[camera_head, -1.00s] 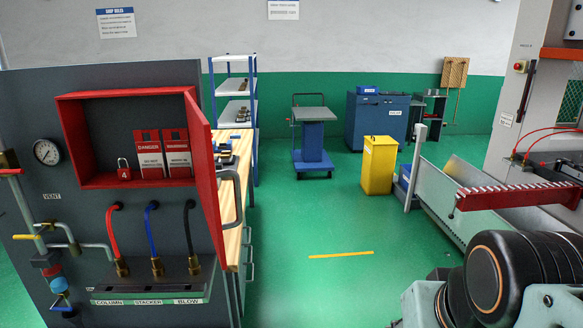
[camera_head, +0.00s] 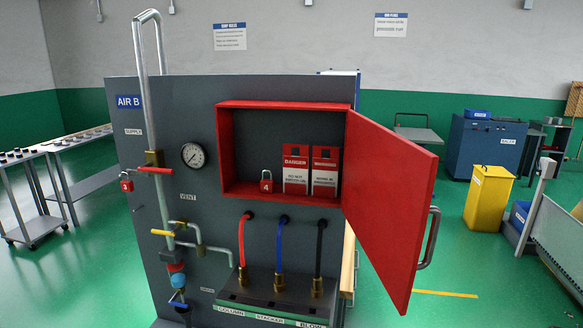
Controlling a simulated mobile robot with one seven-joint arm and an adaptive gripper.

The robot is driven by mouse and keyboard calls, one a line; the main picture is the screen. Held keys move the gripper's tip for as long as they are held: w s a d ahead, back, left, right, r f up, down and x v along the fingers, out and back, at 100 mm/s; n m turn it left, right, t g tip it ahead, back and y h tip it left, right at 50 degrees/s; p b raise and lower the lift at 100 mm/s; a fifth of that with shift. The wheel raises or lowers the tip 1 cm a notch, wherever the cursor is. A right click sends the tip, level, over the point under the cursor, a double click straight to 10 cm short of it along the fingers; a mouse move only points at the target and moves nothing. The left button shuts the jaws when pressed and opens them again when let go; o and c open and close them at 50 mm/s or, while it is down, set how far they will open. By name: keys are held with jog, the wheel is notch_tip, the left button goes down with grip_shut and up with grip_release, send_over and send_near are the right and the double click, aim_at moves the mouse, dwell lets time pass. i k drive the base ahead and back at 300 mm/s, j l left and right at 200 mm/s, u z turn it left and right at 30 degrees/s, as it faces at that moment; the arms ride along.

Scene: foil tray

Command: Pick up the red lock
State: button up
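Two red locks are in view. One red padlock marked 4 (camera_head: 266,182) stands upright on the floor of the open red cabinet (camera_head: 226,150), at its left side, beside two red-and-white danger tags (camera_head: 296,170). Another red padlock marked 3 (camera_head: 126,182) hangs at the left, by the red valve handle (camera_head: 155,170) on the supply pipe. The cabinet's red door (camera_head: 390,205) is swung wide open to the right. My gripper is not in view.
The grey panel (camera_head: 180,105) carries a gauge (camera_head: 194,155), pipes and red, blue and black hoses. The open door juts toward me on the right. Metal tables (camera_head: 50,165) stand at the left; a yellow bin (camera_head: 488,198) stands at the right. Green floor is open at the lower left.

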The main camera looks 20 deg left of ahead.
aim_at(126, 185)
jog(key=i+j, duration=0.1)
jog(key=j, duration=3.15)
jog(key=i, duration=0.05)
